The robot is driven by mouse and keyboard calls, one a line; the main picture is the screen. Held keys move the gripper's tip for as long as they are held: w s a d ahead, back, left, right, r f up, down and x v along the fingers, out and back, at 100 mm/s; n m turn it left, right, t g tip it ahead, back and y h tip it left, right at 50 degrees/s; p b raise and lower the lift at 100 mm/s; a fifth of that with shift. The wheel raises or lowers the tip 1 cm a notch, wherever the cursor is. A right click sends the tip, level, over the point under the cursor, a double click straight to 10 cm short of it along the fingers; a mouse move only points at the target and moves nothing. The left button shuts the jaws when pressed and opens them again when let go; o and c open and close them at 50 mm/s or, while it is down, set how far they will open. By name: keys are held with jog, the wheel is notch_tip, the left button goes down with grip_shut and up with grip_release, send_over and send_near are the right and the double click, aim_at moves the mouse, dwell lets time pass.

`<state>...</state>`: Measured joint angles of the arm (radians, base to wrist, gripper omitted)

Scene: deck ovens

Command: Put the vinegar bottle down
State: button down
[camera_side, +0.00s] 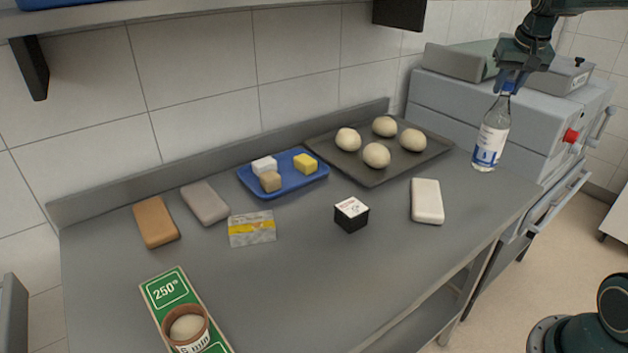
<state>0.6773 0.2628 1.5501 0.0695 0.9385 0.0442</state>
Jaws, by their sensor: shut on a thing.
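The vinegar bottle (491,137) is clear, with a white and blue label and a blue cap. It is upright at the right end of the grey worktop (300,270), in front of the oven. My gripper (508,84) is above it, shut on its cap and neck from the top. The bottle's base appears at or just above the worktop; I cannot tell whether it touches.
A dark tray (372,180) with several dough balls lies left of the bottle. A white block (427,201) and a black box (351,214) lie nearer the front. The deck oven (465,107) with a red knob (570,136) stands close behind and right.

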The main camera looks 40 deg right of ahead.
aim_at(501, 109)
jog(key=shift+f, duration=0.95)
jog(key=shift+f, duration=2.15)
jog(key=c, duration=1.1)
grip_release()
jog(key=shift+f, duration=0.15)
jog(key=v, duration=1.2)
